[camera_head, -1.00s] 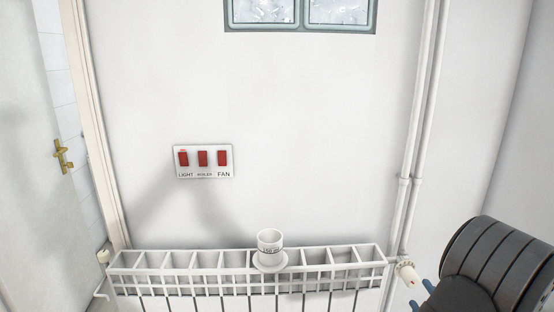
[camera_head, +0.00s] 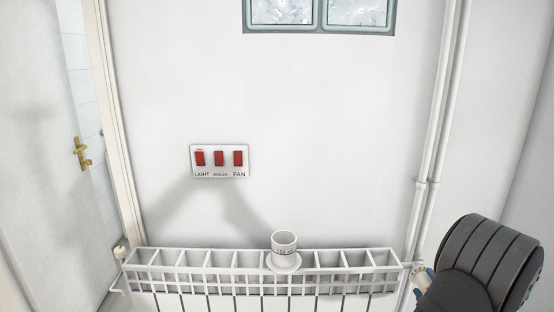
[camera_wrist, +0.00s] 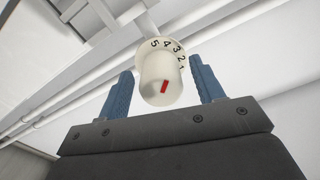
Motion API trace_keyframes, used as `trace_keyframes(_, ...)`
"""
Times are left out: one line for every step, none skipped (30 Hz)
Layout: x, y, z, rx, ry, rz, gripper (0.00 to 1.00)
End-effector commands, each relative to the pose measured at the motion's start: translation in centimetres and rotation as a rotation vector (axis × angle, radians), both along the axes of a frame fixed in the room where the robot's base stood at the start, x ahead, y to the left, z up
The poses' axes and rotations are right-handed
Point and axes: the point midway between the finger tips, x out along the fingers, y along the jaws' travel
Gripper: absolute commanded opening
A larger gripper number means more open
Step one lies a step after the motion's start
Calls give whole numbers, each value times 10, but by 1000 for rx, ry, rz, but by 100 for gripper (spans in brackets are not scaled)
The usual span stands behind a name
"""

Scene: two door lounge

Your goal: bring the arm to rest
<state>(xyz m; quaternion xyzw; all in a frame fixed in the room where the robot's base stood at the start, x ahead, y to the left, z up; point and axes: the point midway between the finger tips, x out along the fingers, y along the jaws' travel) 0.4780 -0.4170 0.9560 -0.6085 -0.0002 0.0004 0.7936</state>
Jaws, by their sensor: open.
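My gripper (camera_wrist: 162,66) is open, with its two blue ribbed fingers spread in the wrist view. A cream radiator valve knob (camera_wrist: 160,84) with numbers and a red mark shows between the fingers, with visible gaps on both sides. I cannot tell how deep it sits between them. In the head view the valve knob (camera_head: 423,278) is at the right end of the white radiator (camera_head: 150,283), partly hidden by my dark arm. The fingers are mostly hidden there.
A white cup on a saucer (camera_head: 285,263) stands on the radiator top. A panel with three red switches (camera_head: 219,161) is on the wall above. White pipes (camera_head: 432,160) run down at the right.

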Motion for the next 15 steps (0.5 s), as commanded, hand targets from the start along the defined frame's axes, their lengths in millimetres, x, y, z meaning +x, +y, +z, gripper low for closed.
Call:
trace_keyframes(-5,-1,0,0,1,-2,61)
trace_keyframes(-9,-1,0,-1,1,-3,61)
trace_keyframes(-14,-2,0,-1,0,-4,61)
trace_keyframes(-19,-2,0,-1,0,-5,61)
trace_keyframes(-24,-2,0,-1,0,-5,61)
trace_keyframes(-32,-2,0,0,0,-5,61)
trace_keyframes(-38,-2,0,0,0,-5,61)
trace_keyframes(-44,-2,0,0,1,-6,61)
trace_keyframes(-52,-2,0,1,1,-5,61)
trace_keyframes(-58,-2,0,1,0,-5,61)
trace_keyframes(-64,-2,0,0,1,-6,61)
trace_keyframes(-72,-1,0,0,1,-5,61)
trace_keyframes(-78,-2,0,0,1,-6,61)
trace_keyframes(-84,-2,0,-1,0,-5,61)
trace_keyframes(-92,-2,0,-1,0,-5,61)
